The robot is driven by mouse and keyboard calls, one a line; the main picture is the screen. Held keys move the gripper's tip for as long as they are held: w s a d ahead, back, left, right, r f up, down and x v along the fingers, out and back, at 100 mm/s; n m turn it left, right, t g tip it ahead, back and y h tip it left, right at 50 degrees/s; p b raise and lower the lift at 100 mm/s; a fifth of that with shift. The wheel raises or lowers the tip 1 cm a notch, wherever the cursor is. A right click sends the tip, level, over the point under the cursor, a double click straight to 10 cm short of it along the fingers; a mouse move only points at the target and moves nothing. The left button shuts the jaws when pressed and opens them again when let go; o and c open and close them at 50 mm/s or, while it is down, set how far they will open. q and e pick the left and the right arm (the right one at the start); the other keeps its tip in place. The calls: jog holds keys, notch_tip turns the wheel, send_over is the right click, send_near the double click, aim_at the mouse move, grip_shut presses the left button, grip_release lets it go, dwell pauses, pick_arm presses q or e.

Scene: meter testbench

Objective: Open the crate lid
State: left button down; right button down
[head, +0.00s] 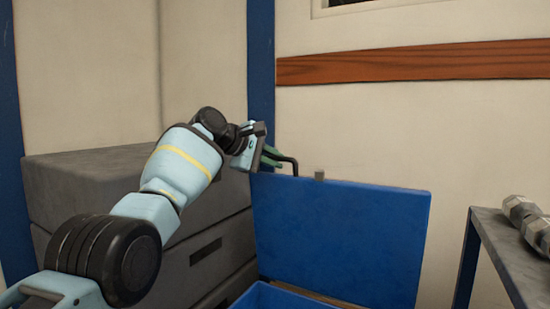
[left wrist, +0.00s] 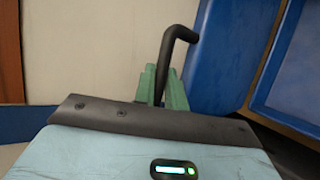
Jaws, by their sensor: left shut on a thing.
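The blue crate lid (head: 345,235) stands raised, close to upright, above the blue crate (head: 275,297) in the head view. A small tab (head: 319,175) sits on its top edge. My left gripper (head: 272,157) is at the lid's top left corner, shut on the dark bent lid handle (head: 291,162). In the left wrist view the green fingers (left wrist: 162,88) close around the handle (left wrist: 170,55), and the lid (left wrist: 220,50) is to the right of it. Most of the crate's inside is out of frame. My right gripper is not in view.
Grey stacked cases (head: 95,185) stand to the left, behind my left arm. A grey table (head: 490,240) with metal fittings (head: 528,222) is at the right. A wall with a wooden rail (head: 410,62) is behind the lid.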

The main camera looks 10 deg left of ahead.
pick_arm(q)
jog(key=shift+w+f, duration=0.1)
jog(key=shift+f, duration=0.05)
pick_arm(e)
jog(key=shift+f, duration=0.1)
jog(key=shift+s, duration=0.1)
pick_arm(q)
jog(key=c, duration=1.8)
grip_release()
jog(key=o, duration=0.3)
jog(key=shift+o, duration=0.2)
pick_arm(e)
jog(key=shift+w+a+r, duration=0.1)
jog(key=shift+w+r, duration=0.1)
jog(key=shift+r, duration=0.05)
pick_arm(q)
jog(key=shift+r, duration=0.2)
